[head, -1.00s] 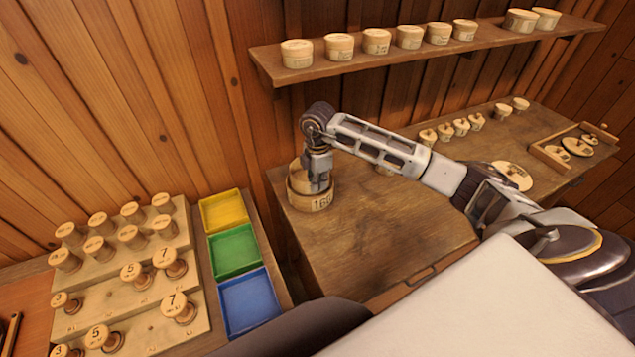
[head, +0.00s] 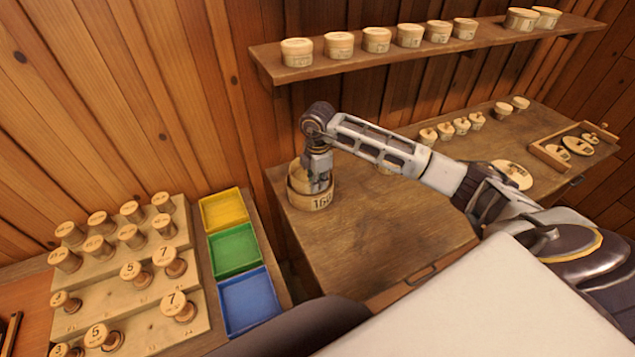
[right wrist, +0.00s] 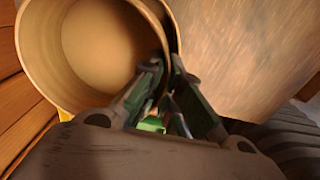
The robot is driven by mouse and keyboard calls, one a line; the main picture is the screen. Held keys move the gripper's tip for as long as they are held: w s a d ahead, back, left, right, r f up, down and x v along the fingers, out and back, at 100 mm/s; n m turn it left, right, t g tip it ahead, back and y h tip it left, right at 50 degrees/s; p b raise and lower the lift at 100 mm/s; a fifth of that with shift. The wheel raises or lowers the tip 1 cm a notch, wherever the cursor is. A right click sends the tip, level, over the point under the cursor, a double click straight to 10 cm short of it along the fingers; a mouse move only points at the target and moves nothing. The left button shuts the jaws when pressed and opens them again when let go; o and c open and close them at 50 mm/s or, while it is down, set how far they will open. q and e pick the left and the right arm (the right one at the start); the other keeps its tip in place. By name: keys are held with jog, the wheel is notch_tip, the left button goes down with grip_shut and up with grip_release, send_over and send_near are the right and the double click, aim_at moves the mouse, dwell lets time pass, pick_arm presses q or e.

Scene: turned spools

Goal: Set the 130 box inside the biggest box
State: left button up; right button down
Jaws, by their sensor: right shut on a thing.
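A round, pale wooden open box marked 160 (head: 312,203) stands at the left end of the workbench, against the wall. A smaller round box (head: 297,174) sits within its rim, partly hidden by my gripper; its number does not show. My right gripper (head: 319,187) points down at these boxes. In the right wrist view, my right gripper (right wrist: 167,105) is shut on the wall of the inner box (right wrist: 105,45), whose empty inside shows. The rim of the outer box (right wrist: 176,35) curves close beside it. Whether the inner box rests on the bottom is hidden. My left gripper is out of view.
A wall shelf (head: 350,61) with several round lidded boxes runs above the workbench (head: 375,235). Small spools, a pale disc (head: 513,174) and a wooden tray (head: 548,155) are at the right. Yellow, green and blue trays (head: 235,254) and a stepped spool rack (head: 150,295) are left. The bench's middle is clear.

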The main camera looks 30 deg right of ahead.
jog(key=c, duration=1.5)
grip_release()
jog(key=shift+c, duration=0.2)
jog(key=o, duration=0.4)
jog(key=shift+r+p, duration=0.6)
jog(key=shift+r, duration=0.25)
jog(key=shift+d+r+p, duration=0.1)
jog(key=shift+r+p, duration=2.05)
jog(key=shift+r, duration=1.55)
